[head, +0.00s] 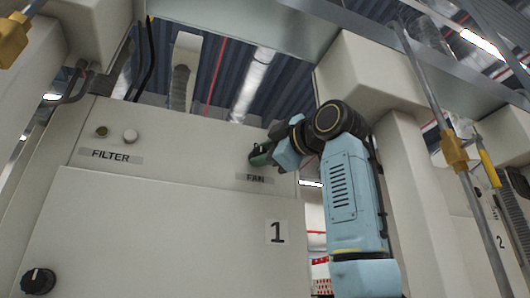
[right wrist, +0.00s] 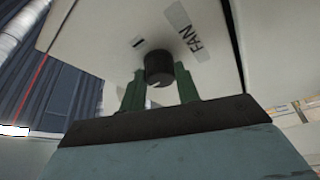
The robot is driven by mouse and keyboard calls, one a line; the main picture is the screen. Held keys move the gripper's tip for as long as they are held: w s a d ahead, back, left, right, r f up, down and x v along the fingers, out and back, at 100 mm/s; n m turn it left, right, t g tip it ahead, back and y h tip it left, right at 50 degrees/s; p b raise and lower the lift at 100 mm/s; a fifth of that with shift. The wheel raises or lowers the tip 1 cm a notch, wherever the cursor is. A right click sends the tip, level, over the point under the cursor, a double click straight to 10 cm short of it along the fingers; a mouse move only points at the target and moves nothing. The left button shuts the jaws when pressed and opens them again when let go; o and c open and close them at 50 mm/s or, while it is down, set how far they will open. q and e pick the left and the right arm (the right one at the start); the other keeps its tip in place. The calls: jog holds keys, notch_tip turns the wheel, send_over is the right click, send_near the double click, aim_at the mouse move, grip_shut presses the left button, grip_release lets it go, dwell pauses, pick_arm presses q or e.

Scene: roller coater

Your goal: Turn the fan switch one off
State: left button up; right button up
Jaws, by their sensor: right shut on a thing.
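The fan switch (right wrist: 159,68) is a dark round knob on the pale machine panel, beside the FAN label (right wrist: 195,38). In the right wrist view my right gripper (right wrist: 160,88) has its green fingers on either side of the knob and is shut on it. A small mark shows on the knob's lower rim. In the head view my right gripper (head: 262,156) reaches the panel just above the FAN label, and it hides the knob there. My left gripper is not in view.
The machine front (head: 150,225) carries the number 1. A FILTER label (head: 111,155) with two small round controls is at the upper left. Another black knob (head: 38,281) is at the lower left. A pale post (head: 408,190) stands right of my arm.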

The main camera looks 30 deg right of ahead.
jog(key=o, duration=1)
jog(key=shift+s, duration=0.1)
jog(key=s+b, duration=0.1)
jog(key=s, duration=0.3)
jog(key=s+d+f+b, duration=0.1)
jog(key=s+b, duration=0.1)
jog(key=s, duration=0.2)
jog(key=s+f+b, duration=0.1)
jog(key=s+b, duration=0.1)
jog(key=s, duration=0.3)
jog(key=shift+d+f, duration=0.1)
jog(key=shift+d, duration=0.2)
